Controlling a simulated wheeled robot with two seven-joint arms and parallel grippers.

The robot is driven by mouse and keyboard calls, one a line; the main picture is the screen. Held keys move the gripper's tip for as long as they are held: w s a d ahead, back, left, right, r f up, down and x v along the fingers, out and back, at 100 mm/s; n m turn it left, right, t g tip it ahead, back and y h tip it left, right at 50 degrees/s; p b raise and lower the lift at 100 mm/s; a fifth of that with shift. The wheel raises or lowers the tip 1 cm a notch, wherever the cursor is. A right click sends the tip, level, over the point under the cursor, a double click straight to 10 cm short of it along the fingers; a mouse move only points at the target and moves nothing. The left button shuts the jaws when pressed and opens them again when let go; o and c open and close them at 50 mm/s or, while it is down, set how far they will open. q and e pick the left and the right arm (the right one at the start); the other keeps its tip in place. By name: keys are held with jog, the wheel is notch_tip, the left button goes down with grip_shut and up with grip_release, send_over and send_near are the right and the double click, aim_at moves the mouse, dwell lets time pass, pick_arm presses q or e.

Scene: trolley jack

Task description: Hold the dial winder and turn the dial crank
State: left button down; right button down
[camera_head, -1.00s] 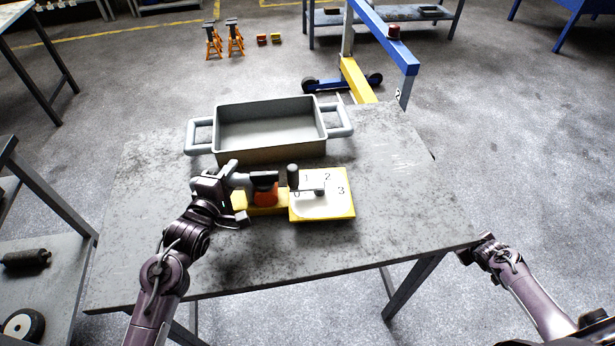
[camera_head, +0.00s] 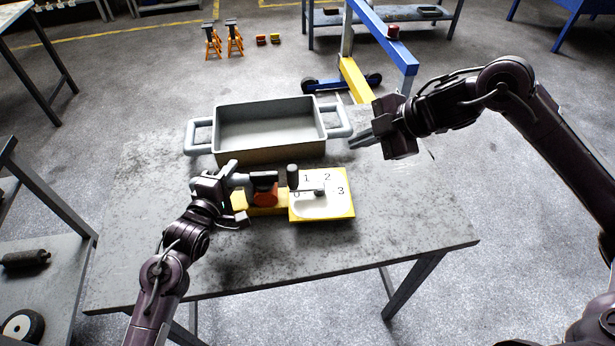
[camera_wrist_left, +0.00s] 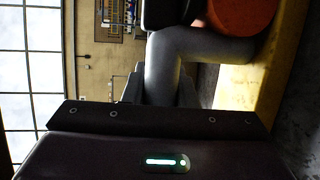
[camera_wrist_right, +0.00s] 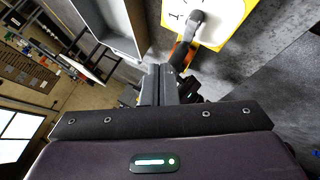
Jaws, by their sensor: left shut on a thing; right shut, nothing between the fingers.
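The dial winder is a yellow base (camera_head: 346,208) with a white dial face marked 0, 1, 2 and 3, lying on the table. A grey handle (camera_wrist_left: 172,62) and a red-orange part (camera_head: 265,194) are at its left side. The dial crank (camera_head: 292,176) has an upright dark knob, which stands near the 0 and the 1. My left gripper (camera_head: 236,180) is shut on the grey handle. My right gripper (camera_head: 358,140) is shut and empty, above the table to the upper right of the dial. The crank also shows in the right wrist view (camera_wrist_right: 188,42), beyond the fingers.
A grey tray (camera_head: 270,155) with two side handles stands behind the winder. The table (camera_head: 400,240) is clear to the right and in front. A blue and yellow hoist (camera_head: 357,80) stands on the floor beyond the table.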

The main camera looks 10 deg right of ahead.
aim_at(297, 183)
jog(key=s+a+n+g, duration=0.2)
jog(key=s+a, duration=0.2)
jog(key=s, duration=0.2)
jog(key=x, duration=1)
jog(key=shift+s+d+f, duration=0.2)
jog(key=shift+d+f, duration=0.05)
jog(key=shift+f, duration=0.4)
jog(key=shift+w+a+r, duration=0.1)
jog(key=shift+w+a, duration=0.15)
jog(key=shift+w, duration=0.35)
jog(key=shift+w+a+r, duration=0.1)
jog(key=shift+w+a, duration=0.15)
jog(key=shift+w, duration=0.35)
jog(key=shift+w+a+f, duration=0.1)
jog(key=shift+w+a, duration=0.15)
jog(key=shift+w, duration=0.2)
jog(key=shift+w+a+m+t+h, duration=0.1)
jog(key=shift+w+m+t+h, duration=0.3)
jog(key=shift+m, duration=0.5)
